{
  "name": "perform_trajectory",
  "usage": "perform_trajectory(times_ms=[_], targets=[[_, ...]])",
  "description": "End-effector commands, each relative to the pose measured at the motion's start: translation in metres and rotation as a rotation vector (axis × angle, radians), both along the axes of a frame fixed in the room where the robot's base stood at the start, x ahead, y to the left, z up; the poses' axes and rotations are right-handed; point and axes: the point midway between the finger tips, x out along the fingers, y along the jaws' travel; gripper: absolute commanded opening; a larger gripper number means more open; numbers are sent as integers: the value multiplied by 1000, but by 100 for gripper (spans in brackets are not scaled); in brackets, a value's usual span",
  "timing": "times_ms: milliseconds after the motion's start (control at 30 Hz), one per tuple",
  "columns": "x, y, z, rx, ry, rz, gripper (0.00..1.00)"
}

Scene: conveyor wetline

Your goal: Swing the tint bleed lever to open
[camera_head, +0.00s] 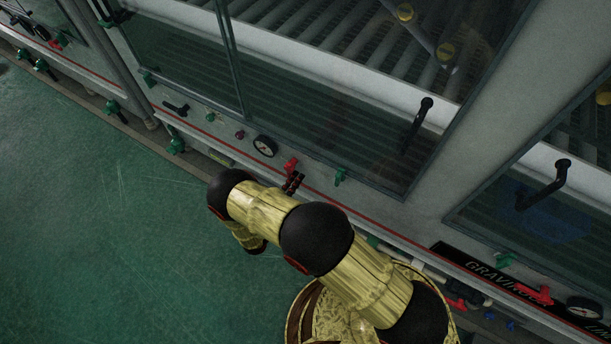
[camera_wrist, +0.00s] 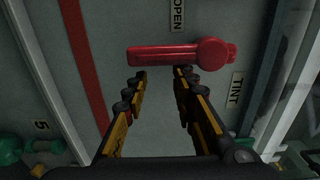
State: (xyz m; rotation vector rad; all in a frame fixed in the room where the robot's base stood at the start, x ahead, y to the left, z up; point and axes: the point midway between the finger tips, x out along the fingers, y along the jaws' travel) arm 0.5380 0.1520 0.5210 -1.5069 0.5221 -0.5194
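The tint bleed lever is a red lever (camera_wrist: 165,56) with a round hub at its right end, in the upper middle of the wrist view. Its handle points left in that view. An OPEN label (camera_wrist: 177,15) is above the handle, and a TINT label (camera_wrist: 236,90) is below right of the hub. My gripper (camera_wrist: 160,75) is open, its two fingers apart with nothing between them. The fingertips are just below the handle in the picture; contact cannot be told. In the head view the red lever (camera_head: 290,165) shows just beyond my gripper (camera_head: 294,183).
A gauge (camera_head: 264,146) is left of the lever, and a green valve (camera_head: 340,176) is to its right. A black door handle (camera_head: 417,125) stands out from the glass panel above. Another red lever (camera_head: 533,294) is at lower right. The green floor at left is clear.

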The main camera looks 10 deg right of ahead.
Motion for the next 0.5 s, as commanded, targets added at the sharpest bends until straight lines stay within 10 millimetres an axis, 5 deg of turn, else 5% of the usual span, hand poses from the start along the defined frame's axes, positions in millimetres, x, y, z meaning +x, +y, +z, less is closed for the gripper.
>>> perform_trajectory(times_ms=[500], targets=[[-6, 16, 5, 7, -11, 15, 36]])
